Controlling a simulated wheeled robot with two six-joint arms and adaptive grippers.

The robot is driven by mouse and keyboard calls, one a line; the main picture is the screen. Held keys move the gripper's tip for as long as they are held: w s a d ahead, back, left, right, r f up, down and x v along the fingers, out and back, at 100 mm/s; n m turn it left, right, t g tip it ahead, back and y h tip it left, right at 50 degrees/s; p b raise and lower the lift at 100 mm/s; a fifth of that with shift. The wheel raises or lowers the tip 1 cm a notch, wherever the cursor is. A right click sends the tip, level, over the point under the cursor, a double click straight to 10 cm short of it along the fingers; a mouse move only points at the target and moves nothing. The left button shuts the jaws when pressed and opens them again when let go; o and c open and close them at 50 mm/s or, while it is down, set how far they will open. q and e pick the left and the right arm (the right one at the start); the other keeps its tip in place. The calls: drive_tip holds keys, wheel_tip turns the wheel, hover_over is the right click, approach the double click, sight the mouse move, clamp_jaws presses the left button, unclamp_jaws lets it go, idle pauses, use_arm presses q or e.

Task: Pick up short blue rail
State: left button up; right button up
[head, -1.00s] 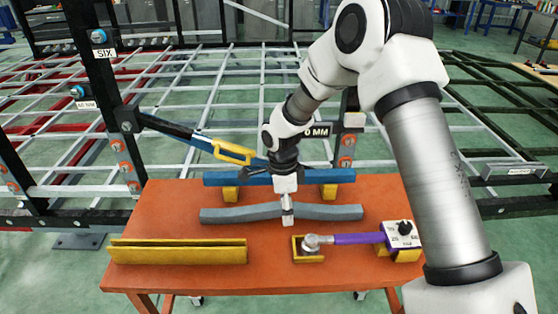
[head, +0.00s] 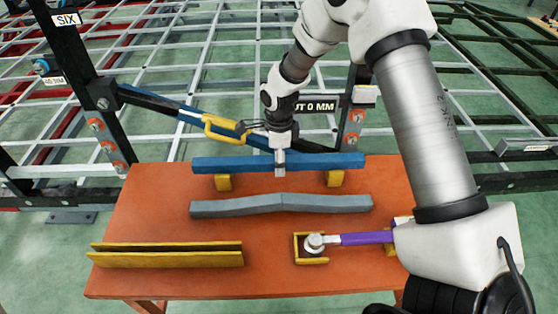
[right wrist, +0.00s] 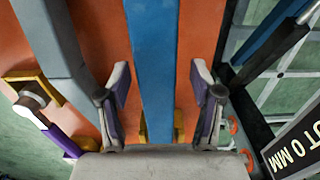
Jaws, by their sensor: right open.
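The short blue rail (head: 330,161) lies level across two yellow support blocks (head: 223,183) at the back of the orange table (head: 150,215). My right gripper (head: 280,168) points down over the middle of the rail. In the right wrist view the blue rail (right wrist: 153,60) runs between the two open fingers of my right gripper (right wrist: 160,90), with a gap visible on each side. The head view does not show clearly how low the fingertips are. My left gripper is not in view.
A bent grey bar (head: 240,205) lies just in front of the rail. A yellow channel (head: 165,256) is at front left. A purple-handled tool (head: 365,239) rests in a yellow holder (head: 311,261). A dark blue beam with a yellow handle (head: 222,132) and an upright frame stand behind the table.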

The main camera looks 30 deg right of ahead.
drive_tip(key=shift+s+a+r, duration=0.1)
drive_tip(key=shift+s+r, duration=0.05)
drive_tip(key=shift+r, duration=0.05)
drive_tip(key=shift+c, duration=1)
clamp_jaws()
drive_tip(key=shift+r, duration=0.15)
